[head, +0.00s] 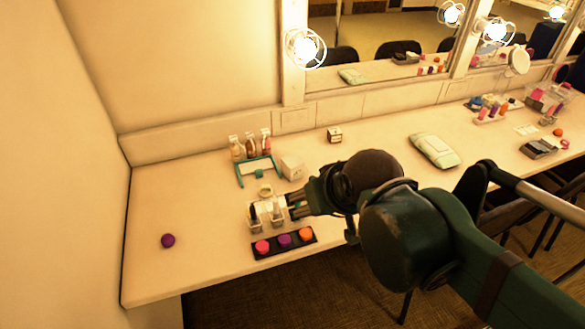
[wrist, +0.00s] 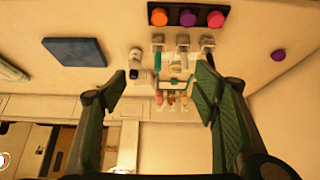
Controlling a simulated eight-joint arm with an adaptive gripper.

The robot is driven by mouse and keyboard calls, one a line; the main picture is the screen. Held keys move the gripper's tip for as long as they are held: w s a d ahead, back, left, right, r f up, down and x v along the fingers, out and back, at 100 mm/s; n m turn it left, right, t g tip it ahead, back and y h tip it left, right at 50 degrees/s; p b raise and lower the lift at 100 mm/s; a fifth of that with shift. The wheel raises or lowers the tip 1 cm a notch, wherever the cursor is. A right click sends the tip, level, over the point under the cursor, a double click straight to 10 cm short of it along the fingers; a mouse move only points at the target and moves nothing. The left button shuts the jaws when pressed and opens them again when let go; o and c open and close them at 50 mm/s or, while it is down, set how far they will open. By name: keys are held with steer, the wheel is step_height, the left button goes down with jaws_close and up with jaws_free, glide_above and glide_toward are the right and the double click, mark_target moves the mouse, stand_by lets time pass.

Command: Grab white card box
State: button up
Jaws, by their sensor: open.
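A plain white box (head: 292,168) stands on the counter, just right of a small teal-framed stand (head: 257,169). A smaller white box with a dark label (head: 334,135) stands farther back, near the wall. My gripper (head: 297,206) is over the counter in front of the plain box, beside the clear holders. In the wrist view my gripper (wrist: 160,92) has its two fingers wide apart with nothing held between them. The teal stand (wrist: 175,86) shows between the fingers. The white boxes are hard to make out in the wrist view.
Clear holders (head: 265,213) and a black tray of coloured rounds (head: 284,242) sit in front. Several small bottles (head: 250,146) stand behind the stand. A blue flat thing (wrist: 75,52) lies aside. The counter around the purple ball (head: 168,240) is mostly clear.

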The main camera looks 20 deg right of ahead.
steer(key=m+g+h+p, duration=0.4)
steer(key=m+g+p, duration=0.2)
steer(key=m+p, duration=0.7)
glide_above(292, 161)
steer(key=s+a+b, duration=0.1)
steer(key=a, duration=0.1)
steer(key=shift+m, duration=0.7)
steer(key=f, duration=0.7)
steer(key=shift+s+a+f, duration=0.2)
steer(key=shift+w+f+m, duration=0.25)
steer(key=shift+f, duration=0.2)
steer(key=shift+w+f+m, duration=0.2)
steer(key=shift+f+m, duration=0.05)
steer(key=shift+f, duration=0.2)
steer(key=shift+d+f, duration=0.1)
steer(key=shift+x, duration=1.15)
steer(key=shift+f, duration=0.15)
